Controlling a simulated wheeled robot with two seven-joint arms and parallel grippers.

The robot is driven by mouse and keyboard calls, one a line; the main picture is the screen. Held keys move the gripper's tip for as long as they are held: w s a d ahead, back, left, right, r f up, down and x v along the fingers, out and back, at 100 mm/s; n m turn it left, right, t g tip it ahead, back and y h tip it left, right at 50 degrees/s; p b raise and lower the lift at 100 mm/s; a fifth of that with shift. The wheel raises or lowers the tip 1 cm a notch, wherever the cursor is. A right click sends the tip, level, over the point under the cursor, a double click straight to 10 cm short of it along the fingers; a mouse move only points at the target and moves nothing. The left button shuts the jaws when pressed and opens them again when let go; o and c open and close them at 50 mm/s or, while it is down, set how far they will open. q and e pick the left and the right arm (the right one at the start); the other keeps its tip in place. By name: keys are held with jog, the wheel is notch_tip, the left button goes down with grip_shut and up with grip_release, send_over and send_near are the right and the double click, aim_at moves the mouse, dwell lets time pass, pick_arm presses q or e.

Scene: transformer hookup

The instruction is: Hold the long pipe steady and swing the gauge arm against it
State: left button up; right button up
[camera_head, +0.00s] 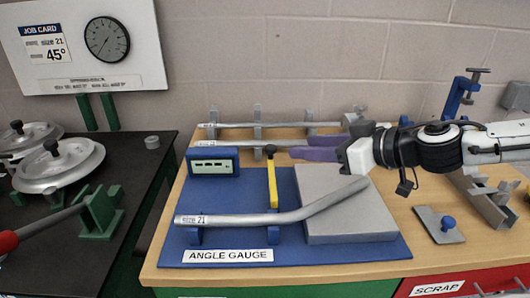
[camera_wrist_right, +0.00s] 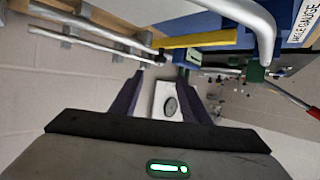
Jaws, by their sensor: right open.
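The long pipe (camera_head: 245,219) is grey, labelled "size 21", and lies along the front of the blue angle gauge board (camera_head: 205,247). Its straight left part rests on blue supports; its bent right end rises over a grey block (camera_head: 350,225). The yellow gauge arm (camera_head: 272,185) has a black knob and stands near the pipe's middle, behind it. In the right wrist view the yellow arm (camera_wrist_right: 200,39) and pipe (camera_wrist_right: 235,10) show at the top. My right gripper (camera_head: 292,153) has purple fingers, open and empty, behind the block and right of the knob. My left gripper is not seen.
A digital readout (camera_head: 213,161) stands at the board's back left. Other pipes (camera_head: 280,125) lie on a rack behind. A blue clamp (camera_head: 457,95) and a grey plate with a blue knob (camera_head: 440,224) are at right. A red-handled tool (camera_head: 8,241) and green stand are at left.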

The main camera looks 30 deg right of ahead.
aim_at(272, 147)
jog(key=shift+p+x, duration=0.7)
jog(key=shift+x, duration=0.5)
jog(key=p+x, duration=0.5)
jog(key=x, duration=0.1)
jog(key=shift+w+p, duration=0.35)
jog(key=shift+x, duration=0.75)
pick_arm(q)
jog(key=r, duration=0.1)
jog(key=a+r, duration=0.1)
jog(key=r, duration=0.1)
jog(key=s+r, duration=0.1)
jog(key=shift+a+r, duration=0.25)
pick_arm(e)
jog(key=shift+s+a+f, duration=0.1)
jog(key=shift+f, duration=0.05)
